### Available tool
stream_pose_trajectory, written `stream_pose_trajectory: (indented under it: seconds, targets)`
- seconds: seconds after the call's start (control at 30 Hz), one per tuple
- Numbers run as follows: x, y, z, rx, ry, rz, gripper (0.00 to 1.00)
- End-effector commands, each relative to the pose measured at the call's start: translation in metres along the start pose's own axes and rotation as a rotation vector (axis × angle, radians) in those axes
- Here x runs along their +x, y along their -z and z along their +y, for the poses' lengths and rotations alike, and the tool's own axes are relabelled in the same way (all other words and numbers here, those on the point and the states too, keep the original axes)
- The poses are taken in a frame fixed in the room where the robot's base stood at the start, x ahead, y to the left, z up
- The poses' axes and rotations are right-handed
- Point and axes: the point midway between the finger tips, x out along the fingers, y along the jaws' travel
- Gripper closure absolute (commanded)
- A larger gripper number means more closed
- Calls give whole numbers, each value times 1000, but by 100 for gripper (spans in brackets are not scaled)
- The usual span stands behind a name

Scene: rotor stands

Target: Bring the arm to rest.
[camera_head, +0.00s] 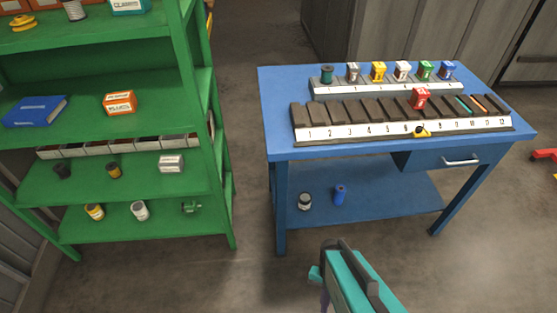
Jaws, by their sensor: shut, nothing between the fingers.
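Part of my arm (352,281), teal with a dark bar along its top, shows at the bottom edge, right of centre. It is over the floor in front of the blue workbench (350,210) and appears apart from it. I cannot make out my gripper's fingers in this view. Nothing is seen held by the visible part of the arm.
The bench carries a numbered slotted rack (330,133) with a red block (420,98) and a yellow item (421,132), and several coloured items behind. A green shelf unit (150,220) stands left. Bare floor (255,270) lies between.

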Motion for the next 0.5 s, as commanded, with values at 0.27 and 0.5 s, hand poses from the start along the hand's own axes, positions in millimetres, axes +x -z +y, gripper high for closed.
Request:
stream_pose_trajectory:
  seconds: [0.27,0.5]
  targets:
    - [-2,-1,7,-319,-22,7,100]
    - [-2,-1,6,-442,-23,6,100]
